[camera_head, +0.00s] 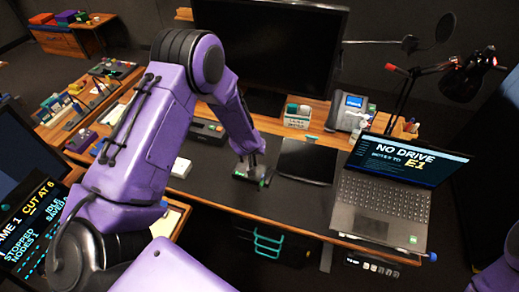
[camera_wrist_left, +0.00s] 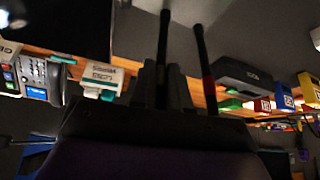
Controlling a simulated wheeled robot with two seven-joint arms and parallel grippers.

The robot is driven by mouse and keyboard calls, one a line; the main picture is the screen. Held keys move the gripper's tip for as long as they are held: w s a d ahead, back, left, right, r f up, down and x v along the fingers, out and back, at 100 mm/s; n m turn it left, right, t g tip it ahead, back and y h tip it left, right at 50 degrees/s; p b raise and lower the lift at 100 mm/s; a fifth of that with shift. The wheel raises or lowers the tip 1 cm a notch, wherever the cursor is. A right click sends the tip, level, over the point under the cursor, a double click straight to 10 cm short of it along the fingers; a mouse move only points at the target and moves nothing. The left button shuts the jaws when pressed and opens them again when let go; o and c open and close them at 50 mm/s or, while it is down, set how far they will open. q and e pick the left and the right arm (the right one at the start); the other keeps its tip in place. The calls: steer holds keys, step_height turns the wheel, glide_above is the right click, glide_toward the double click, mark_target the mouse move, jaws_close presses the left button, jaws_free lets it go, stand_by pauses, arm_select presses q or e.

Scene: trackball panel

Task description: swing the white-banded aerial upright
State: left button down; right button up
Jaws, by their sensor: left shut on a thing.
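My left gripper (camera_head: 246,165) reaches down over a small dark device (camera_head: 251,178) with a green part on the desk mat. In the left wrist view two thin black rods rise side by side. One rod (camera_wrist_left: 163,45) comes up from between the fingers of my left gripper (camera_wrist_left: 162,82), which are shut on it. It appears to be the white-banded aerial, but no white band shows and its lower part is hidden. The other rod (camera_wrist_left: 204,65), just right of the fingers, has a red band and stands apart from them. My right gripper is out of view.
An open laptop (camera_head: 378,205) stands to the right, with a dark flat pad (camera_head: 306,162) beside the device. A large monitor (camera_head: 275,40), a phone (camera_head: 350,113) and a dark box (camera_head: 207,130) stand behind. Bare mat (camera_head: 290,205) lies in front.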

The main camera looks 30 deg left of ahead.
arm_select(q)
steer(key=shift+s+a+f, duration=0.1)
steer(key=shift+s+f, duration=0.05)
steer(key=shift+s, duration=0.05)
steer(key=shift+s+a, duration=0.1)
steer(key=shift+a, duration=0.05)
steer(key=c, duration=1.3)
jaws_free()
steer(key=shift+c, duration=0.2)
steer(key=shift+o, duration=0.9)
steer(key=shift+a, duration=0.2)
steer(key=b+v, duration=0.1)
steer(key=v, duration=0.9)
steer(key=shift+r, duration=0.3)
